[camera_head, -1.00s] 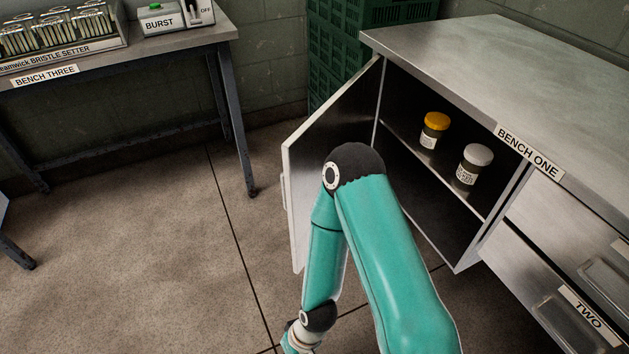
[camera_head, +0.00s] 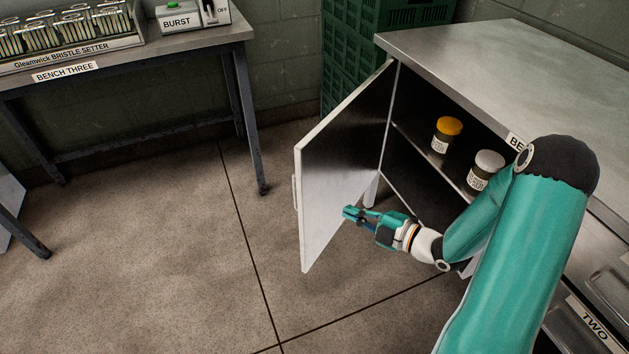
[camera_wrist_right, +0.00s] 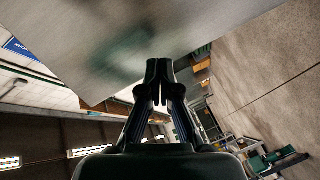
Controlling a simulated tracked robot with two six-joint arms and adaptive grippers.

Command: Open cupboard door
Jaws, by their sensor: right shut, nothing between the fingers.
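The cupboard door (camera_head: 335,165) of bench one stands wide open, swung out to the left, and its inner face shows. Its handle (camera_head: 295,191) shows at the door's outer edge. The open cupboard holds a jar with a yellow lid (camera_head: 445,135) and a jar with a grey lid (camera_head: 485,170) on its shelf. My right gripper (camera_head: 349,213) is shut and empty, on the inner side of the door near its lower part. In the right wrist view its fingers (camera_wrist_right: 159,72) point at the grey door surface (camera_wrist_right: 130,45); I cannot tell whether they touch it. My left gripper is not in view.
Bench one's top (camera_head: 520,70) overhangs the cupboard, with drawers (camera_head: 590,325) at the right. Bench three (camera_head: 110,75) stands at the back left with a bristle setter and a burst switch box. Green crates (camera_head: 375,40) stack behind. The floor left of the door is clear.

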